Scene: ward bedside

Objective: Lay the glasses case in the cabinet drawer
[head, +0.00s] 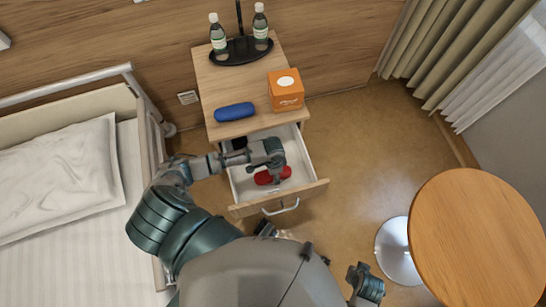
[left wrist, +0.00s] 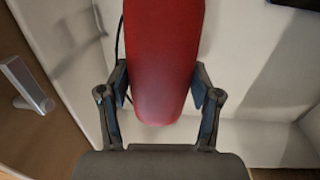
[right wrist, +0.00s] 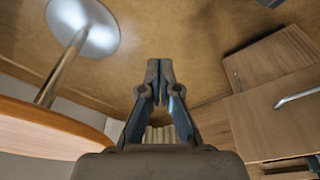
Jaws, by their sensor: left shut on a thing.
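A red glasses case (head: 264,178) is low inside the open cabinet drawer (head: 241,192). My left gripper (head: 275,176) reaches down into the drawer and is shut on the red case. In the left wrist view the red case (left wrist: 163,45) sits between the two fingers, with the white drawer floor behind it; I cannot tell whether it touches that floor. A similar blue case (head: 234,112) lies on the cabinet top. My right gripper (right wrist: 160,75) is shut and empty, away from the drawer.
The cabinet top (head: 222,85) also holds an orange tissue box (head: 286,92) and two bottles (head: 218,37) on a dark lamp base. A black item (head: 239,143) lies at the drawer's back left. The bed (head: 65,250) stands left, a round table (head: 480,240) right.

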